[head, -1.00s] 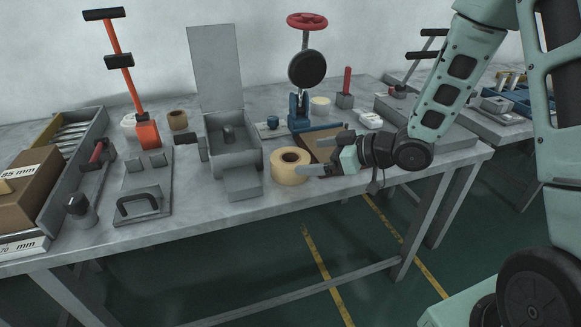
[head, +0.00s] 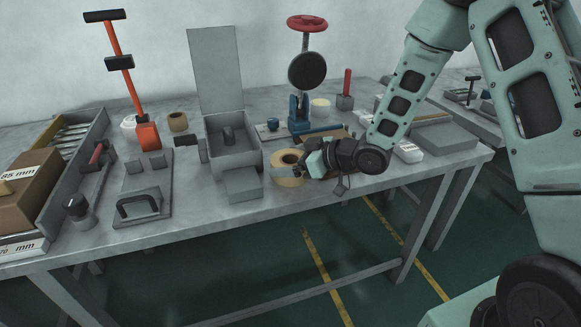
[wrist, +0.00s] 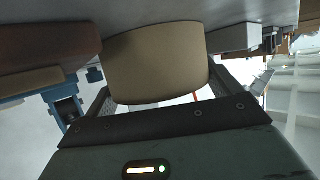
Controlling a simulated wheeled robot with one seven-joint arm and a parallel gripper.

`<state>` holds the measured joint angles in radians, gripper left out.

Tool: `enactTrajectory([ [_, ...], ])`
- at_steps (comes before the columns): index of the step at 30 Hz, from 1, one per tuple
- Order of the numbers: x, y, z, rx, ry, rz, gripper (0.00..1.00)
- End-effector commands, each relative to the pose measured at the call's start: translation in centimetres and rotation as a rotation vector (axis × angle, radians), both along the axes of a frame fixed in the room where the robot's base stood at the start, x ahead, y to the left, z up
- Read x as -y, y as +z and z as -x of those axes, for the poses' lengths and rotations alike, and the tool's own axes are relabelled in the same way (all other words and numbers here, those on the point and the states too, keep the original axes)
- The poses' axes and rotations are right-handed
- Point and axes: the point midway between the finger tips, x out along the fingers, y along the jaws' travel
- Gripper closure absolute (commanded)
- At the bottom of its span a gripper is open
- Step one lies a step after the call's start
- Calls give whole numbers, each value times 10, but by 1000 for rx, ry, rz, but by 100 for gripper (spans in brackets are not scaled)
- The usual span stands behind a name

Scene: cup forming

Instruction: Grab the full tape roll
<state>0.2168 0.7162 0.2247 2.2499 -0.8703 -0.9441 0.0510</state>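The full tape roll (head: 285,178) is a thick tan ring with a dark hole. It lies flat on the grey bench near the front edge, right of the grey box. In the wrist view the roll (wrist: 155,62) fills the space between the two fingers. My gripper (head: 297,168) reaches in from the right, its fingers spread to either side of the roll. In the wrist view my gripper (wrist: 160,92) looks open around it; whether the pads touch it is hard to tell. The arm's end hides the roll's right part in the head view.
The grey box (head: 228,150) with a raised lid stands just left of the roll. A brown board (head: 335,137) and a blue press with a red wheel (head: 307,23) stand behind. A smaller tan roll (head: 178,121) sits farther back left. The bench front edge is close.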

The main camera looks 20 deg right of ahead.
Motion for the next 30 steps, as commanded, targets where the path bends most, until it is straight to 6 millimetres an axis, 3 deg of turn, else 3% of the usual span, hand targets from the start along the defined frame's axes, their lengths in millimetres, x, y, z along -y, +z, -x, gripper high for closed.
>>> enactTrajectory([
  [1, 0, 0, 0, 0, 0, 0, 25],
  [3, 0, 0, 0, 0, 0, 0, 40],
  [13, 0, 6, 0, 3, 0, 0, 40],
  [24, 1, 74, -1, 6, 0, 0, 40],
  [30, 0, 97, 0, 3, 1, 0, 40],
])
